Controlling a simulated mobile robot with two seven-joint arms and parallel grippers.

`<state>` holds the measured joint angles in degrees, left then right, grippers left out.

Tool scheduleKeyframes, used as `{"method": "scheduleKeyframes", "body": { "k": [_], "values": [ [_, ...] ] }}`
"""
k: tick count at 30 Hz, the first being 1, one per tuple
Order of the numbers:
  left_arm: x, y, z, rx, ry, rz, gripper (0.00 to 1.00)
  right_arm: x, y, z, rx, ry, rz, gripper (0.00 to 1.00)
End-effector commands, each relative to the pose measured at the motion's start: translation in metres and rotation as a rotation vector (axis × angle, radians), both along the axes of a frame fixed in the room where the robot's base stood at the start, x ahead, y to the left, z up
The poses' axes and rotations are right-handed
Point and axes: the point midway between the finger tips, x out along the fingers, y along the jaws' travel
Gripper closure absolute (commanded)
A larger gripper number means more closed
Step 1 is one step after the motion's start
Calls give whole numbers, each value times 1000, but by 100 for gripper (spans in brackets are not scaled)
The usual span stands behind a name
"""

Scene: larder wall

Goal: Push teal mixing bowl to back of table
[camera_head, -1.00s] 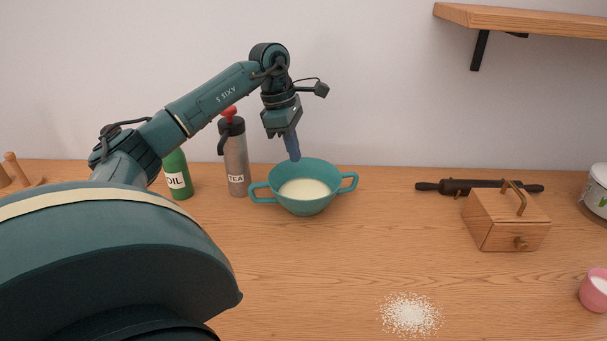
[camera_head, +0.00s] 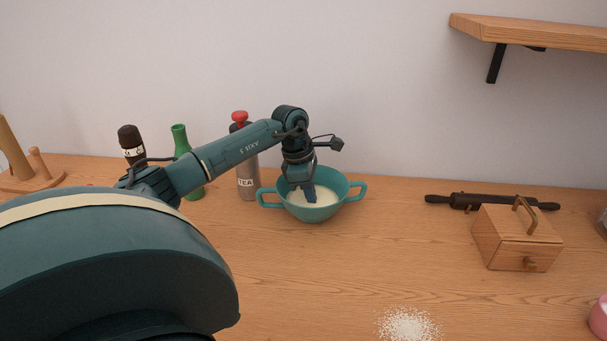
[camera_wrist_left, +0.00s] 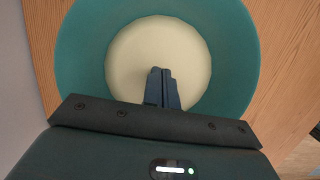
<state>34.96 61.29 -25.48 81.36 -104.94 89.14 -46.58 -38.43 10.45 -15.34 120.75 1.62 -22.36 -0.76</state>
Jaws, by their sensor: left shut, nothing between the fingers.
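The teal mixing bowl (camera_head: 350,190) stands upright near the back of the wooden table, a handle on each side and pale cream contents inside. In the left wrist view the bowl (camera_wrist_left: 235,50) fills most of the picture, with the cream contents (camera_wrist_left: 150,45) in its middle. My left gripper (camera_head: 310,198) points down into the bowl, its fingers inside the rim. In the left wrist view the left gripper's fingertips (camera_wrist_left: 161,72) are together with nothing between them, over the contents. I cannot tell whether they touch the contents. My right gripper does not show.
A tea flask (camera_head: 247,180) and a green bottle (camera_head: 181,140) stand left of the bowl. A wooden box (camera_head: 518,240) and a dark rolling pin (camera_head: 480,202) lie to the right. White powder (camera_head: 408,325) is at the front. A shelf (camera_head: 535,32) hangs upper right.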

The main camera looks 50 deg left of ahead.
Motion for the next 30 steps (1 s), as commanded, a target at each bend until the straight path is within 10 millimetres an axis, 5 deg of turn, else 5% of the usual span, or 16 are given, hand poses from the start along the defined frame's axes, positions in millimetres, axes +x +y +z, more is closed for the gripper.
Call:
{"method": "scheduleKeyframes", "body": {
  "k": [6,20,30],
  "values": [
    [18,-22,5,-4,-7,-3,100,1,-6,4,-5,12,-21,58],
    [22,-26,4,-1,-5,-2,100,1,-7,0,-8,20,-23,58],
    [38,-47,4,-2,-6,-1,100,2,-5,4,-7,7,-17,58]
  ]
}}
